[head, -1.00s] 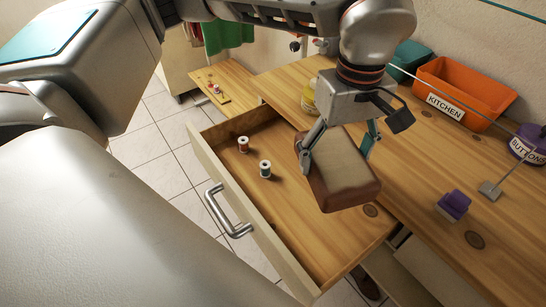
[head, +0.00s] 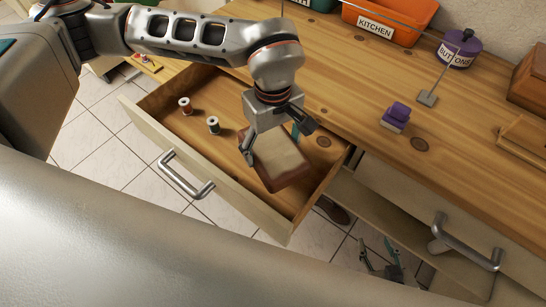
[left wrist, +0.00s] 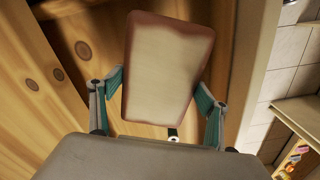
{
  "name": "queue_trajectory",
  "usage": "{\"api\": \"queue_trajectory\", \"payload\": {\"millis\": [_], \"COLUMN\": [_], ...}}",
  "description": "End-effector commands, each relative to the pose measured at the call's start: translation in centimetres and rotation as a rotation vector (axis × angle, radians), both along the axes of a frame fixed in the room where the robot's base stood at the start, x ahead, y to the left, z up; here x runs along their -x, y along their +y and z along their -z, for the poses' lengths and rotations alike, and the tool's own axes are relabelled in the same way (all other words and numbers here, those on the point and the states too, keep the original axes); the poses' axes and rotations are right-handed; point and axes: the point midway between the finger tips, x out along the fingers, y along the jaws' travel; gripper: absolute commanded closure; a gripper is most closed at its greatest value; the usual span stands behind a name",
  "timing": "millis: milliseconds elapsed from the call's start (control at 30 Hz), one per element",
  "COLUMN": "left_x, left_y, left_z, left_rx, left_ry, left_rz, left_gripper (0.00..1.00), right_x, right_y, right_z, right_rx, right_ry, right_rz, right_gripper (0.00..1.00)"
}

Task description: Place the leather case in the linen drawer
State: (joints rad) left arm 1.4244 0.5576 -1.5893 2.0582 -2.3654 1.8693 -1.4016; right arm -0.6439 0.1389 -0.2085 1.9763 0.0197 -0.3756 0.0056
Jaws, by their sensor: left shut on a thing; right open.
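The leather case (head: 280,160) is a brown block with a pale beige top face. My left gripper (head: 272,142) is shut on it, with a finger on either side. In the left wrist view the case (left wrist: 167,70) sits between both fingers, over wood. In the head view the case is over the right part of an open wooden drawer (head: 225,168); I cannot tell whether it touches the drawer floor. No label shows on this drawer. My right gripper (head: 385,262) is open and empty, low at the bottom right, beyond the drawer.
The worktop holds an orange KITCHEN bin (head: 390,18), a purple BUTTONS jar (head: 460,48) and a purple block (head: 396,117). Another handled front (head: 466,243) is at lower right.

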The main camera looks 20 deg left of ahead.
Motion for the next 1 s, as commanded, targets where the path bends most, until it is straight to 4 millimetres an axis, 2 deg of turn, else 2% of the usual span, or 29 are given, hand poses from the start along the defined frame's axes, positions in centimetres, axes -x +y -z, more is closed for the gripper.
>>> {"api": "queue_trajectory", "payload": {"millis": [100, 267, 600, 1000], "left_x": [-0.1, -0.1, 0.0, -0.1], "left_y": [-0.1, -0.1, -0.1, -0.1], "left_z": [1.1, 1.7, 5.6, 6.0], "left_rx": [0.002, 0.002, 0.002, 0.003], "left_ry": [-0.002, -0.002, -0.001, -0.003], "left_rz": [0.000, 0.000, 0.000, 0.001], "left_gripper": [0.68, 0.68, 0.68, 0.68], "right_x": [0.0, -0.1, -0.1, -0.2], "right_y": [0.0, 0.0, -0.1, -0.1], "right_z": [0.0, 0.0, 0.2, 0.2], "right_rx": [0.000, 0.002, 0.004, 0.005], "right_ry": [-0.001, -0.002, -0.003, -0.005], "right_rz": [-0.001, 0.000, -0.002, -0.002], "right_gripper": [0.56, 0.56, 0.56, 0.56]}}
